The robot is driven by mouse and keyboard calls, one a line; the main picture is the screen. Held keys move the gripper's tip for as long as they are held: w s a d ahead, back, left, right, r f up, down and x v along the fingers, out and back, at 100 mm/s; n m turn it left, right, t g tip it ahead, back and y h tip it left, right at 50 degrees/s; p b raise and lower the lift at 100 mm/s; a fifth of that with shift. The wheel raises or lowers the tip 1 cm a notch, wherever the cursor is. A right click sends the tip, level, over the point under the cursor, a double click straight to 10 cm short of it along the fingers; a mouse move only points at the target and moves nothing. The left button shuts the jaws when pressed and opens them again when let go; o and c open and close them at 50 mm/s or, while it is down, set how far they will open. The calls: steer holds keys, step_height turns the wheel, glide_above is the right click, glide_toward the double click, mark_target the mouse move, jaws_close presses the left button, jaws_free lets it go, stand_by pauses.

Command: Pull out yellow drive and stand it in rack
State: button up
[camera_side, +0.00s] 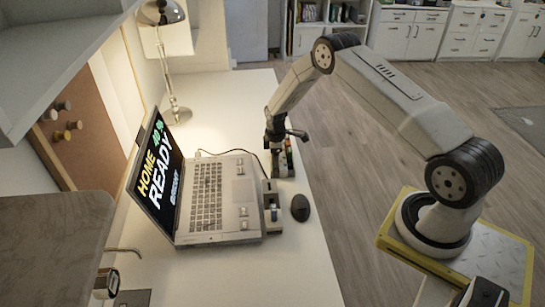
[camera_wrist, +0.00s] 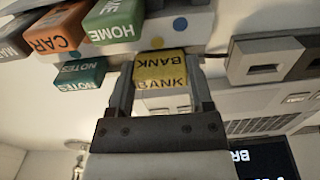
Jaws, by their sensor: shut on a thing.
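The yellow drive, marked BANK (camera_wrist: 160,68), is between my two fingers in the wrist view. My gripper (camera_wrist: 160,80) is shut on it. In the side view my gripper (camera_side: 281,138) points down over the rack (camera_side: 284,172), beside the laptop's far right corner. The rack's pale body shows behind the drive in the wrist view, with a blue and a yellow dot (camera_wrist: 157,57). Green HOME (camera_wrist: 113,22), orange CAR (camera_wrist: 55,33) and teal NOTES (camera_wrist: 80,74) drives are to its left. I cannot tell whether the yellow drive is seated in a slot.
The open laptop (camera_side: 220,195) stands left of the rack. A grey block with square openings (camera_wrist: 265,60) shows at right in the wrist view. A hub with a blue piece (camera_side: 272,212) and a black mouse (camera_side: 300,207) are nearer. The near desk (camera_side: 270,275) is clear.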

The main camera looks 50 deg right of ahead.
steer(key=shift+f, duration=0.2)
steer(key=o, duration=1.2)
steer(key=shift+r, duration=3.9)
